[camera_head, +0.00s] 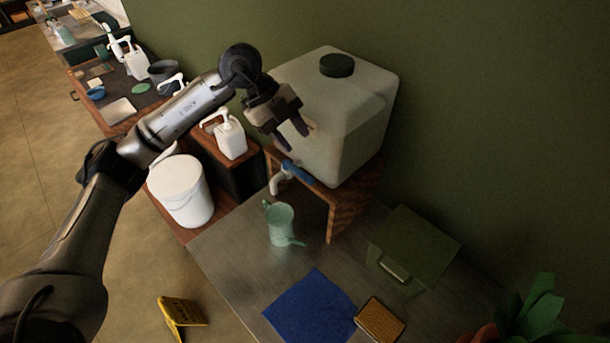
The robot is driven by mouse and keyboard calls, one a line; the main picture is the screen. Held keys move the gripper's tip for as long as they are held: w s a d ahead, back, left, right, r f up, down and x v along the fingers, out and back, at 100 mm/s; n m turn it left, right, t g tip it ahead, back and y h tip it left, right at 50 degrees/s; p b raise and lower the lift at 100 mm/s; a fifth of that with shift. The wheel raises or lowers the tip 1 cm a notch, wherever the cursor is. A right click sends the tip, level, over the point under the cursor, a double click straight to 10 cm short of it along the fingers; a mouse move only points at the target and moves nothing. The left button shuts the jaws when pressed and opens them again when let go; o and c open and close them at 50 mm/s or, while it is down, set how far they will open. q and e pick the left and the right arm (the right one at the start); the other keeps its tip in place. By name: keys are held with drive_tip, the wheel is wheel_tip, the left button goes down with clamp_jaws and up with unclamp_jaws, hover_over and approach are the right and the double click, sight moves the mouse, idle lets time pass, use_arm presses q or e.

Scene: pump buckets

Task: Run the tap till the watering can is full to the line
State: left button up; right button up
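The pale green watering can (280,226) stands upright on the grey metal table, just below the tap, its spout toward the lower right. The tap has a pale spout (276,184) and a blue lever (297,173); it sticks out from the base of a large whitish water tank (335,115). I see no clear stream of water. The fill line and the water level in the can cannot be made out. My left gripper (293,141) is above the blue lever, in front of the tank, with its fingers apart and empty. My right gripper is out of view.
The tank sits on a wooden stand (353,204). A blue cloth (309,307), a sponge (380,320) and a dark green box (412,247) lie on the table. A white bucket (181,193) and a pump bottle (230,137) are at left. A yellow sign (182,311) is on the floor.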

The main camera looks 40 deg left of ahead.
sight(304, 175)
use_arm(q)
drive_tip(key=a+n+y, duration=0.2)
drive_tip(key=a, duration=0.2)
drive_tip(key=x, duration=0.4)
drive_tip(key=p+x, duration=0.1)
drive_tip(key=x, duration=0.3)
drive_tip(key=p+x, duration=0.1)
drive_tip(key=x, duration=0.3)
drive_tip(key=shift+s+d+f, duration=0.3)
drive_tip(key=shift+s, duration=0.05)
drive_tip(key=shift+c, duration=0.4)
clamp_jaws()
